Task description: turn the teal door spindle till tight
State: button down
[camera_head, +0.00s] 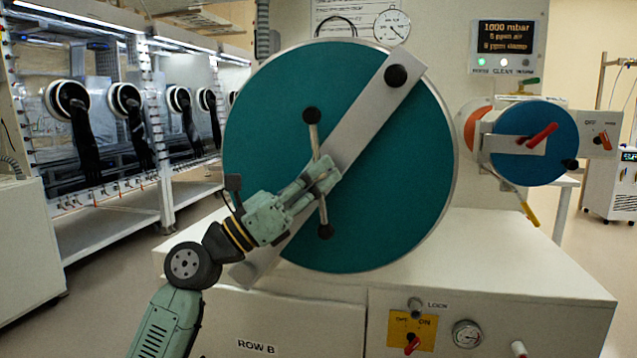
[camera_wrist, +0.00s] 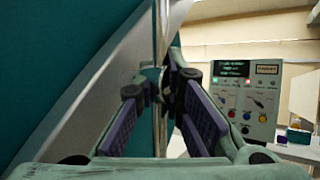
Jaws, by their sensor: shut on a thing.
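The large round teal door (camera_head: 400,160) fills the middle of the head view, with a grey bar (camera_head: 365,115) slanting across its face. The door spindle's handle (camera_head: 315,140) is a thin metal rod at the door's centre. It stands nearly upright, with a black knob at each end, the lower one slightly to the right. My gripper (camera_head: 324,176) is shut on the spindle handle near its middle, reaching in from the lower left. In the wrist view the rod (camera_wrist: 157,45) passes between the fingers (camera_wrist: 158,98). The spindle's hub is mostly hidden by my gripper.
A smaller blue door (camera_head: 555,145) with a red handle stands at the right. Below is a white cabinet top (camera_head: 510,265) with a yellow switch plate (camera_head: 400,328) and a gauge (camera_head: 467,334). A display (camera_head: 506,37) hangs upper right. Gloveboxes (camera_head: 100,110) line the left.

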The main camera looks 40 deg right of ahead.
jog(key=m+g+y, duration=0.1)
jog(key=m+y, duration=0.2)
jog(key=y, duration=0.1)
jog(key=shift+d+m, duration=0.1)
jog(key=shift+m, duration=0.2)
jog(key=shift+m+y+p, duration=0.8)
jog(key=shift+y, duration=0.5)
jog(key=shift+f, duration=0.15)
jog(key=c, duration=1.9)
grip_release()
jog(key=shift+c, duration=0.2)
jog(key=shift+t, duration=0.3)
jog(key=v, duration=1.2)
